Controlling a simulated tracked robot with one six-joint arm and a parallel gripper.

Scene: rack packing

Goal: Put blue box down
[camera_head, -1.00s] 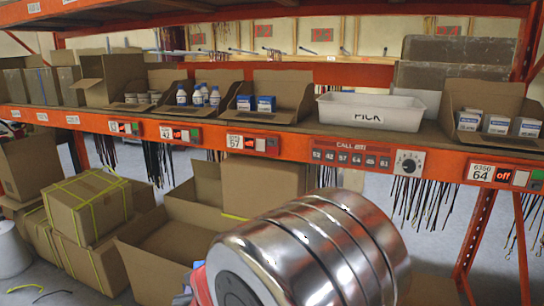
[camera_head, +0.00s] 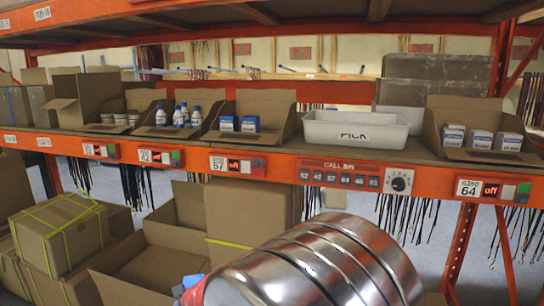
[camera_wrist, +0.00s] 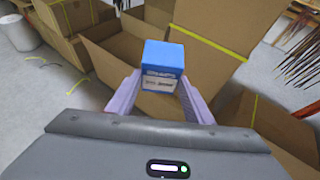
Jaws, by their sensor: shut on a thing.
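A blue box (camera_wrist: 162,66) with a pale label sits between the two fingers of my gripper (camera_wrist: 160,97) in the wrist view. The fingers touch its sides, so my gripper is shut on it. Behind and below the box in that view is an open cardboard box (camera_wrist: 105,42) on the floor. In the head view my arm's metal links cover the lower middle. Only a little of my gripper and a bit of blue show at their left end. The open cardboard box also shows there (camera_head: 150,268), close to my gripper.
The orange rack shelf (camera_head: 120,140) runs across the head view. It carries open bins of bottles and small blue-white boxes (camera_head: 239,124), and a white PICK tray (camera_head: 355,131). A strapped carton (camera_head: 62,235) stands at the left. Dark straps hang below the shelf.

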